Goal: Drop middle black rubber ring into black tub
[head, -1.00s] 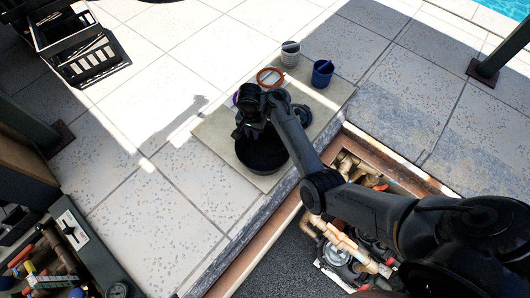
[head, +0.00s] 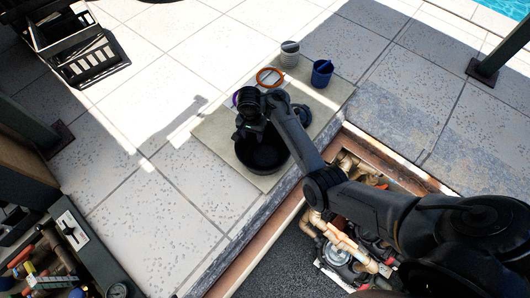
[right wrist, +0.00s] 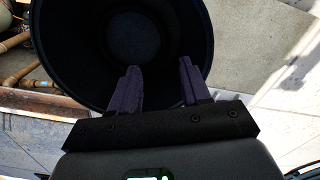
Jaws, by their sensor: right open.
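The black tub (head: 262,163) stands on a pale board on the paving. In the right wrist view the dark inside of the tub (right wrist: 60,50) fills the top middle. My right gripper (right wrist: 158,68) is open over the tub's opening, with nothing between its two fingers. In the head view the right gripper (head: 248,138) is above the tub's left rim, its fingertips hard to make out. A dark round piece (head: 301,114) lies on the board beside the tub; I cannot tell if it is a rubber ring. The tub's floor is too dark to tell what lies there. My left gripper is not in view.
An orange ring (head: 269,78), a grey cup (head: 290,53) and a blue cup (head: 322,73) stand on the board (head: 212,130) behind the gripper. A purple edge (head: 235,99) shows beside the wrist. An open pit with pipes (head: 345,240) lies at the right front.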

